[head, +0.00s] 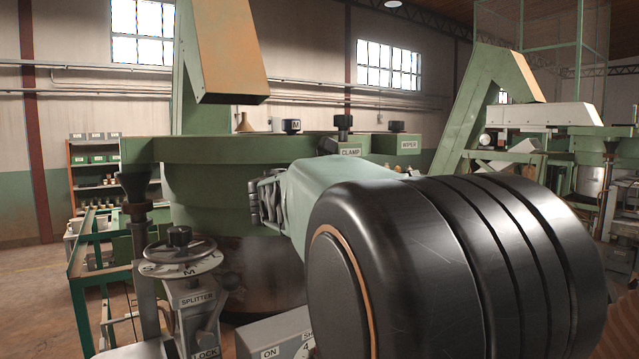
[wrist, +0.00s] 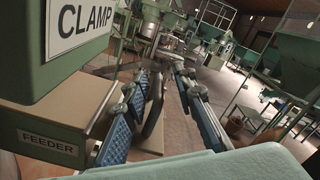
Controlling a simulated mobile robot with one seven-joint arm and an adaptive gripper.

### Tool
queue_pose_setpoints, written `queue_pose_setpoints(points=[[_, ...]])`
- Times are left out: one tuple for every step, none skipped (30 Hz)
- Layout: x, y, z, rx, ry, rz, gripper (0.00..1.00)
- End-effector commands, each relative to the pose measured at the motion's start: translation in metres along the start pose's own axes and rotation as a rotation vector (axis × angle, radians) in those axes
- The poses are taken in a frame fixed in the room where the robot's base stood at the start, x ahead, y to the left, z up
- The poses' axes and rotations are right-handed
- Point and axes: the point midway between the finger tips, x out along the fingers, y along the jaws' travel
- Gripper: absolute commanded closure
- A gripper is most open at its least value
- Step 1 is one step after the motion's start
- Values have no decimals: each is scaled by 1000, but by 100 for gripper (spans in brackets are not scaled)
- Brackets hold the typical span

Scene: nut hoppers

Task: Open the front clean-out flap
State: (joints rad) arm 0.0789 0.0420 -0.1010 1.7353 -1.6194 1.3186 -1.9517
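I cannot make out a part marked as the front clean-out flap in either view; my arm covers much of the machine's front in the head view. The green round hopper machine (head: 215,190) stands in front of me, dark and shiny in its lower part. My gripper (head: 262,200) is at the machine's front, partly hidden behind my arm. In the wrist view my gripper (wrist: 165,88) has its two blue-padded fingers spread apart with nothing between them. A green box labelled CLAMP (wrist: 75,35) is close to the left of the fingers, above a FEEDER label (wrist: 47,143).
A SPLITTER handwheel (head: 180,258) on a grey post stands left of my arm. A funnel-topped post (head: 137,200) is beside it. A WIPER box (head: 407,145) is on the machine's rim. A control box (head: 270,340) is low in front. Open floor shows at far left.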

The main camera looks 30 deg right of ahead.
Motion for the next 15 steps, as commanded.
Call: queue_pose_setpoints(points=[[0, 0, 0, 0, 0, 0, 75], [0, 0, 0, 0, -1, 0, 75], [0, 0, 0, 0, -1, 0, 75], [0, 0, 0, 0, -1, 0, 75], [0, 0, 0, 0, -1, 0, 75], [-1, 0, 0, 0, -1, 1, 75], [-2, 1, 0, 0, -1, 1, 75], [-3, 1, 0, 0, -2, 1, 75], [-6, 1, 1, 0, -2, 1, 75], [-9, 1, 1, 0, -2, 2, 75], [-13, 1, 1, 0, -2, 3, 75], [-20, 1, 1, 0, -3, 3, 75], [-26, 2, 1, 0, -4, 4, 75], [-32, 2, 1, 0, -4, 4, 75], [-41, 2, 1, 0, -4, 4, 75]])
